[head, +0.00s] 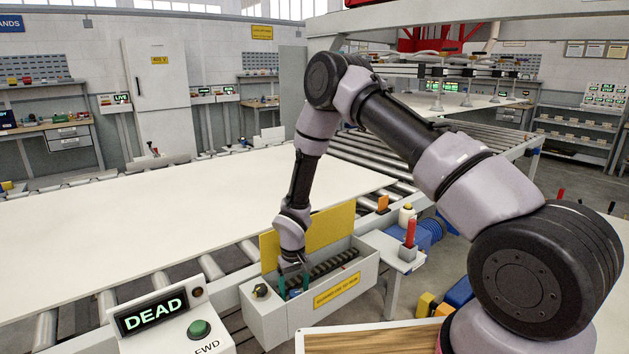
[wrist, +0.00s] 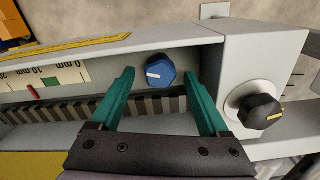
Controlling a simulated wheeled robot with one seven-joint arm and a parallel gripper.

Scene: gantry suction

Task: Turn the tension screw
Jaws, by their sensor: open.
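My gripper (wrist: 160,95) is open, with two teal fingers seen in the wrist view. A blue hexagonal knob (wrist: 160,71) with a white line, which looks like the tension screw, sits between and just beyond the fingertips. No contact with the fingers shows. In the head view my gripper (head: 293,280) reaches down into an open grey housing (head: 268,320) with a raised yellow lid (head: 318,240). The knob is hidden there. A toothed dark belt (wrist: 60,112) runs inside the housing under the fingers. A millimetre scale (wrist: 45,78) with a red pointer (wrist: 33,92) lies left of the knob.
A black knob (wrist: 260,111) with a yellow line is on the housing's end, right of my fingers. A small shelf (head: 396,252) holds a red-handled tool (head: 410,232). A large white sheet (head: 150,215) lies on rollers behind.

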